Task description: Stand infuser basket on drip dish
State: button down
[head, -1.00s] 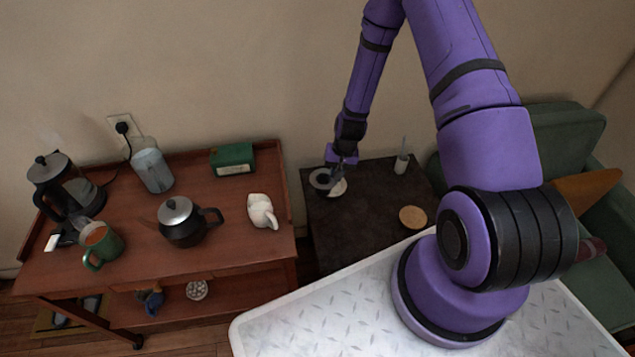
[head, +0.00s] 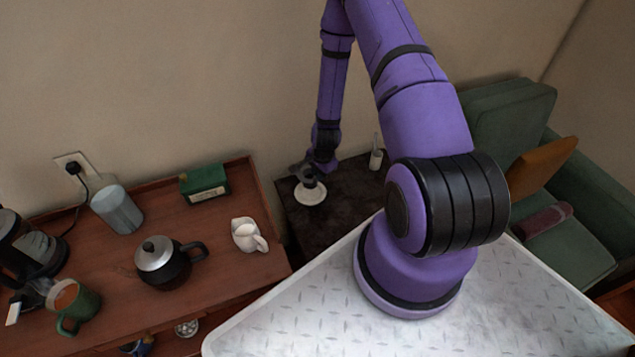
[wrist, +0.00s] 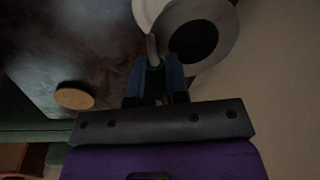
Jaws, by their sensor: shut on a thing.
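My gripper (wrist: 155,82) is shut on the thin handle (wrist: 152,50) of the infuser basket. The basket shows in the wrist view as a grey rim (wrist: 226,32) around a dark opening. In the head view the basket (head: 306,178) is a small grey shape by my gripper (head: 312,169), in line with the drip dish. The drip dish (head: 311,197) is a pale round dish on the dark side table. Its pale edge also shows in the wrist view (wrist: 147,14), partly hidden by the basket. I cannot tell whether basket and dish touch.
A white container with a thin stick (head: 376,160) stands right of the dish. A round wooden coaster (wrist: 75,97) lies on the side table (wrist: 100,50). The red-brown cart (head: 215,230) at left holds a teapot (head: 165,262), white jug (head: 247,236) and green box (head: 205,184).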

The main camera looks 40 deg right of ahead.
jog(key=shift+f, duration=2.3)
jog(key=shift+f, duration=0.1)
jog(key=c, duration=1.1)
grip_release()
jog(key=r, duration=0.4)
jog(key=s+r, duration=0.1)
jog(key=r, duration=0.7)
jog(key=shift+s+d+r, duration=0.1)
jog(key=shift+s+r, duration=0.05)
jog(key=shift+s, duration=0.2)
